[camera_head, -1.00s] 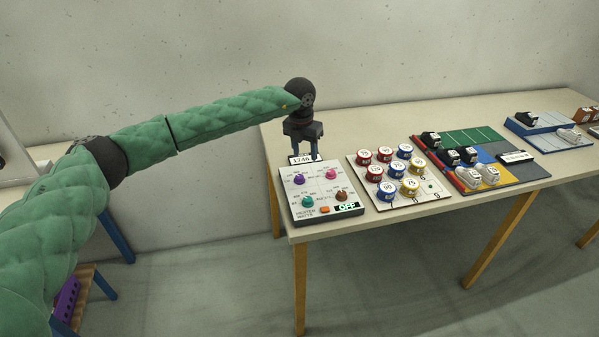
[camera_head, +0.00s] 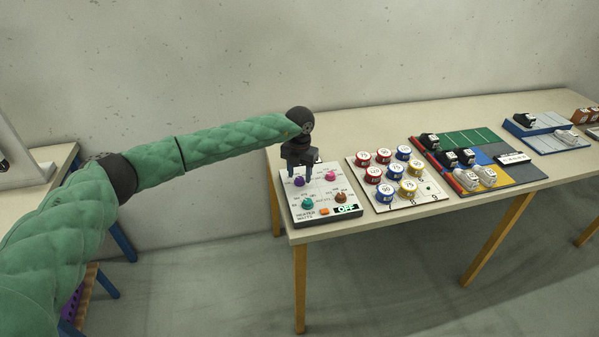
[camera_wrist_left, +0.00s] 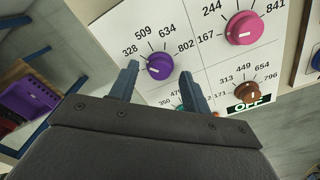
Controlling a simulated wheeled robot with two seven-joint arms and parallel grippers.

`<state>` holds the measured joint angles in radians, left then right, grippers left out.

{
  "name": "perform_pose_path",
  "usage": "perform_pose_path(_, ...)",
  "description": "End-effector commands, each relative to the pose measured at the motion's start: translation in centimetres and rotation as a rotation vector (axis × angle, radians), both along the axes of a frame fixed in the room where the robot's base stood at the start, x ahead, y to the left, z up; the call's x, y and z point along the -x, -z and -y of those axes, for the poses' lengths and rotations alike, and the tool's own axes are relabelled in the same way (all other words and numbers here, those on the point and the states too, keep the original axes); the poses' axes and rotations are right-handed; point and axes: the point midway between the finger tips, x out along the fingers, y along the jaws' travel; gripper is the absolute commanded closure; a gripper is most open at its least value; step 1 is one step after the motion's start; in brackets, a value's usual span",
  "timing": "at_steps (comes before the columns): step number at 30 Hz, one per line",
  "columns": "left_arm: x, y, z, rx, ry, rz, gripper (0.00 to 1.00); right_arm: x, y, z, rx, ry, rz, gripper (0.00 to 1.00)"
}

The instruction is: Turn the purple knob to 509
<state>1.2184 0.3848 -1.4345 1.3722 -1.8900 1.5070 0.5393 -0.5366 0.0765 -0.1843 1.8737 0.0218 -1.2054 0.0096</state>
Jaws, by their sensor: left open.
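The purple knob (camera_head: 299,181) is on the white control panel (camera_head: 325,211) at the near left of the table. In the left wrist view the purple knob (camera_wrist_left: 160,66) has marks 328, 509, 634 and 802 around it; its pale pointer line is on the left side, near 328. My left gripper (camera_head: 301,172) is over the panel's back left part. In the left wrist view my left gripper (camera_wrist_left: 160,78) is open, its two fingers apart on either side of the knob's near side, with nothing held. My right gripper is not in view.
The panel also has a pink knob (camera_head: 330,176), a teal knob (camera_head: 307,203), a brown knob (camera_head: 341,197), an orange button (camera_head: 324,211) and a display (camera_head: 346,209) reading OFF. A board of round tins (camera_head: 428,197) and a shoe mat (camera_head: 483,140) lie to the right.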

Motion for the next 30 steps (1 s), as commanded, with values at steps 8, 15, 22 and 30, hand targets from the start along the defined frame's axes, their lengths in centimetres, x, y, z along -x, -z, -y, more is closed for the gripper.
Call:
perform_pose_path(8,-0.02,0.67,-0.01,0.000,0.000,0.000,0.52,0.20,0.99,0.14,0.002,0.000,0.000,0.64)
perform_pose_path(15,-0.01,0.67,0.00,0.000,0.000,0.000,0.64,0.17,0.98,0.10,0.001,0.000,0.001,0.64)
perform_pose_path(22,-0.02,0.66,0.00,0.000,0.000,0.000,0.97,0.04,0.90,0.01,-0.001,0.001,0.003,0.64)
perform_pose_path(30,-0.03,0.79,0.00,0.000,0.021,0.001,0.97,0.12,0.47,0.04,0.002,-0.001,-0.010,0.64)
